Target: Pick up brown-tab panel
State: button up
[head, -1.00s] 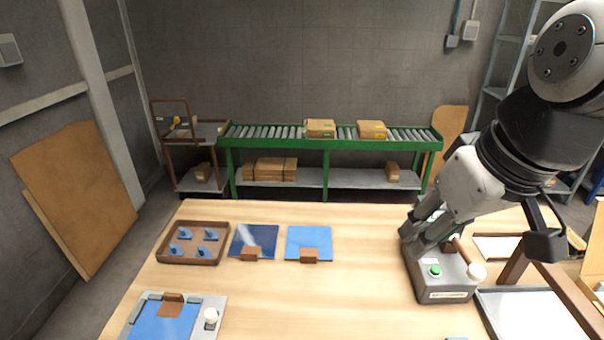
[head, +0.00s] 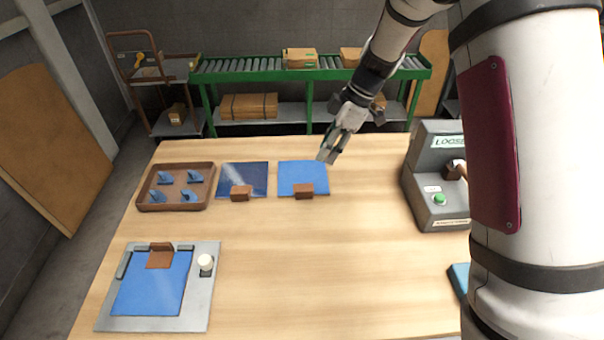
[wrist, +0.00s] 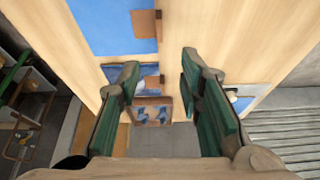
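Three panels have brown tabs. A plain blue panel (head: 302,175) lies flat on the table, its brown tab (head: 304,191) at the near edge. A darker, glossy blue panel (head: 243,178) lies left of it with a similar tab (head: 241,193). A third blue panel (head: 152,285) sits in a grey fixture (head: 202,305) at the near left, its brown tab (head: 160,256) at the far edge. My gripper (head: 328,156) is above the plain blue panel's right side, apart from it. In the wrist view my gripper (wrist: 160,90) is open and empty; the plain panel (wrist: 112,25) shows at the top.
A brown tray (head: 147,205) with several blue clips stands left of the panels. A grey box (head: 437,212) with a green button stands at the right. The table middle (head: 310,260) is clear. A green roller conveyor (head: 235,70) stands behind the table.

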send_over(305, 190)
jog(key=d, duration=0.2)
jog(key=shift+n, duration=0.3)
jog(key=f, duration=0.9)
jog(key=shift+w+f+p, duration=0.1)
jog(key=shift+w+p, duration=0.1)
jog(key=shift+p, duration=0.1)
jog(key=shift+p+x, duration=0.45)
jog(key=shift+x, duration=2.35)
jog(key=shift+s+d, duration=0.15)
jog(key=shift+c, duration=0.5)
grip_shut()
